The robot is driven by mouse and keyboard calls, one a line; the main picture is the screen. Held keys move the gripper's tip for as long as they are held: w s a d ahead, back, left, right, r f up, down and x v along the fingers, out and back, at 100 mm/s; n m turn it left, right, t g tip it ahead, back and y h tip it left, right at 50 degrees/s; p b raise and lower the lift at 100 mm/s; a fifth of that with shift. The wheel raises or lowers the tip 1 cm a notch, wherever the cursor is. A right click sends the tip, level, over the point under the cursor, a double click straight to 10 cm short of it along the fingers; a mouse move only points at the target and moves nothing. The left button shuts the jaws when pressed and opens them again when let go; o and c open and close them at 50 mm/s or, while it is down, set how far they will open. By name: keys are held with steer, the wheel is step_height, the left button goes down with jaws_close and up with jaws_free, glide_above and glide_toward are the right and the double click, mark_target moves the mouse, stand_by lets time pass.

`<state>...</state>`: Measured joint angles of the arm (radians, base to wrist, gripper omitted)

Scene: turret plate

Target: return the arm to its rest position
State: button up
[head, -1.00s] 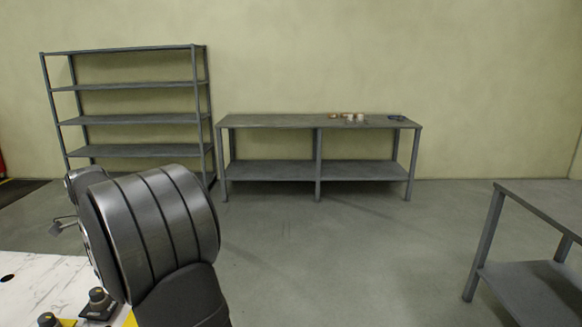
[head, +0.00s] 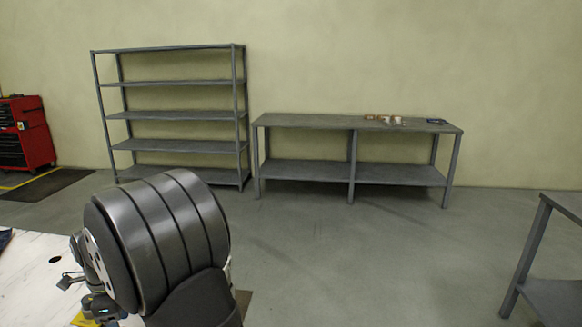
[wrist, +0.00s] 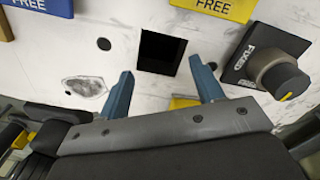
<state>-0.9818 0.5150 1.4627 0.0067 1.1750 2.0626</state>
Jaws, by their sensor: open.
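My gripper (wrist: 161,68) shows in the wrist view with its two blue fingers spread apart and nothing between them. It is over a white marbled plate (wrist: 110,62) with a square black opening beyond the fingertips. A black block with a round knob (wrist: 283,80) is right of the fingers. In the head view my arm's thick grey joint fills the lower left and hides part of the white plate (head: 30,270). The fingers cannot be made out clearly there.
Blue (wrist: 40,4) and yellow (wrist: 225,6) "FREE" labels lie on the plate. A grey shelf rack (head: 180,115), a long bench (head: 300,121) with small items, and a red tool cabinet (head: 30,135) stand by the wall. Another table (head: 565,203) is at right. The floor between is clear.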

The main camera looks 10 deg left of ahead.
steer(key=shift+f, duration=0.45)
steer(key=shift+o, duration=0.5)
steer(key=o, duration=0.8)
steer(key=shift+c, duration=0.2)
steer(key=w+d+r+n, duration=0.4)
steer(key=r+n, duration=0.2)
steer(key=r, duration=0.3)
steer(key=w+d+r+n, duration=0.5)
steer(key=r+n, duration=0.1)
steer(key=r, duration=0.2)
steer(key=f, duration=0.9)
steer(key=shift+a+f, duration=0.2)
steer(key=shift+f, duration=0.2)
